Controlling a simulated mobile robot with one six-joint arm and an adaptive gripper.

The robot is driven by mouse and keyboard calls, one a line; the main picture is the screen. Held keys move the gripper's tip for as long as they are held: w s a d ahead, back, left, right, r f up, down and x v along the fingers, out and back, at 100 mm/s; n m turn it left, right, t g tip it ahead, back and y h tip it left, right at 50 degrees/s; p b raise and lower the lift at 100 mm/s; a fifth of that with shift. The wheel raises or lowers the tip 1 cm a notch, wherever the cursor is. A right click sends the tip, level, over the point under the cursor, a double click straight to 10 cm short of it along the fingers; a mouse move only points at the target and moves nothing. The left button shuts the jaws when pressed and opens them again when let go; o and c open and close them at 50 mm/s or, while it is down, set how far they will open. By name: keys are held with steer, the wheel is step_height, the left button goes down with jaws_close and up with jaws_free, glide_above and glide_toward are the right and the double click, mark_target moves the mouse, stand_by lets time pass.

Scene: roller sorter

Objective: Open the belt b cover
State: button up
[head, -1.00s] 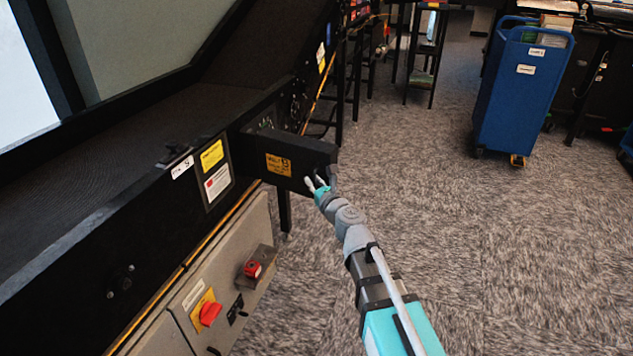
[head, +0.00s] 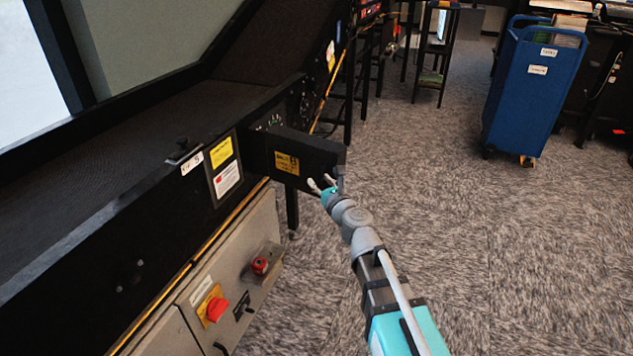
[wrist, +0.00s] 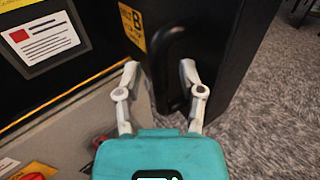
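The belt b cover (head: 315,150) is a black panel with a yellow label reading "B", standing out from the side of the black conveyor. In the wrist view the cover (wrist: 215,45) fills the upper middle, with a dark arched handle (wrist: 172,42) on its face. My gripper (head: 323,186) is at the cover's lower outer part. In the wrist view its two pale fingers are spread apart (wrist: 158,85), with the cover's dark face and the handle's lower end between and beyond them. I cannot tell whether the fingertips touch the handle.
The conveyor side (head: 120,240) runs along the left. Below it is a grey panel with a red rotary switch (head: 213,308) and a red button (head: 261,266). A blue cart (head: 530,90) stands at the far right. The carpet (head: 440,210) between is clear.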

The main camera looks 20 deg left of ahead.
stand_by(0.3)
steer(key=v, duration=0.7)
steer(key=shift+d, duration=0.15)
steer(key=shift+s, duration=0.15)
stand_by(0.5)
